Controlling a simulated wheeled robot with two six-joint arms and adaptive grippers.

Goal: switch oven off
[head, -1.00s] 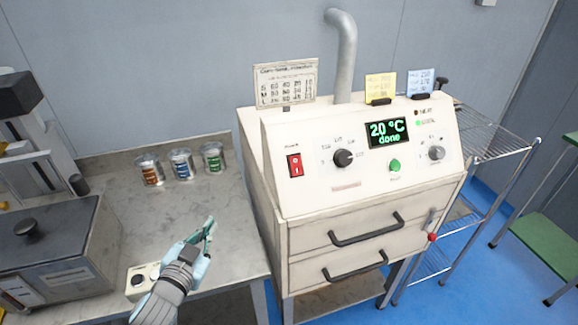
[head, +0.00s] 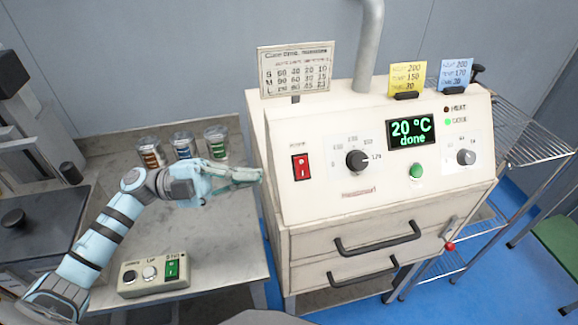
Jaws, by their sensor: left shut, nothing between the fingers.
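The oven (head: 345,215) is a cream cabinet with a sloped control panel. Its red power switch (head: 301,167) is a rocker at the panel's left side. The green display (head: 412,131) reads "20 °C done", and a small green lamp (head: 448,122) is lit beside it. A black knob (head: 357,160), a green button (head: 416,171) and a grey knob (head: 466,157) are on the panel. My left gripper (head: 258,175) is shut and empty, pointing right, just left of the oven panel and the switch; I cannot tell whether it touches the oven. My right gripper is not in view.
Several cans, one with a green label (head: 216,142), stand at the back of the grey bench (head: 225,235). A button box (head: 153,275) sits near the bench front. Cards stand on the oven top. A wire rack (head: 540,148) is right of the oven.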

